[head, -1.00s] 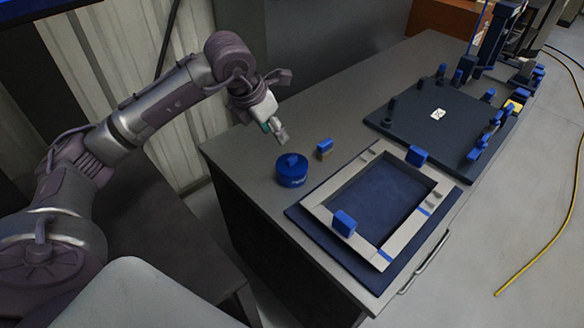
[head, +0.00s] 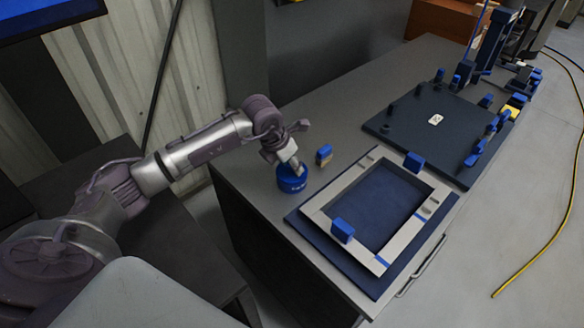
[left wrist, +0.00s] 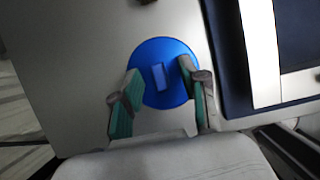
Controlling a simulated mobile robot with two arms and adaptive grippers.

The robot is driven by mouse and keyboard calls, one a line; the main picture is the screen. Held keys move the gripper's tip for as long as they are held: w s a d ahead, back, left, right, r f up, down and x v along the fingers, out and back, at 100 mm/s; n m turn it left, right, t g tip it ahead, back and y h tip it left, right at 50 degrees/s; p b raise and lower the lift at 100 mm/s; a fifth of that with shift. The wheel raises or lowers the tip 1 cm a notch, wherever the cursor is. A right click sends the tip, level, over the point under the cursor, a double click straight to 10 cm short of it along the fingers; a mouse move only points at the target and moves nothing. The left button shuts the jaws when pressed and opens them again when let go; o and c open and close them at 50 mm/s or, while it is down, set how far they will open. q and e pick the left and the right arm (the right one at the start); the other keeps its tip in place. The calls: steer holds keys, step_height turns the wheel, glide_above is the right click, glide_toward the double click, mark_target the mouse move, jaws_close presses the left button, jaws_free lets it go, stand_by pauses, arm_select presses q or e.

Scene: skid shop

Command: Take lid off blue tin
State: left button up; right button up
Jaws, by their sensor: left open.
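The blue tin (head: 292,184) stands upright near the left edge of the grey workbench. In the left wrist view its round blue lid (left wrist: 155,52) is seen from above, with a raised block-shaped handle (left wrist: 158,76) at its middle. My left gripper (head: 296,167) is just over the tin, pointing down. In the left wrist view the left gripper (left wrist: 159,82) is open, with one green-padded finger on each side of the handle and a gap to it. In the head view the gripper hides part of the lid. My right gripper is not in view.
A small blue-topped block (head: 324,154) stands close to the right of the tin. A pale rectangular frame (head: 318,213) on a dark blue board lies further right. A dark fixture plate (head: 405,140) with blue clamps is behind it. Bare bench lies behind the tin.

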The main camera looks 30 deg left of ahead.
arm_select(q)
jaws_close()
steer(key=shift+r, duration=0.1)
stand_by(0.3)
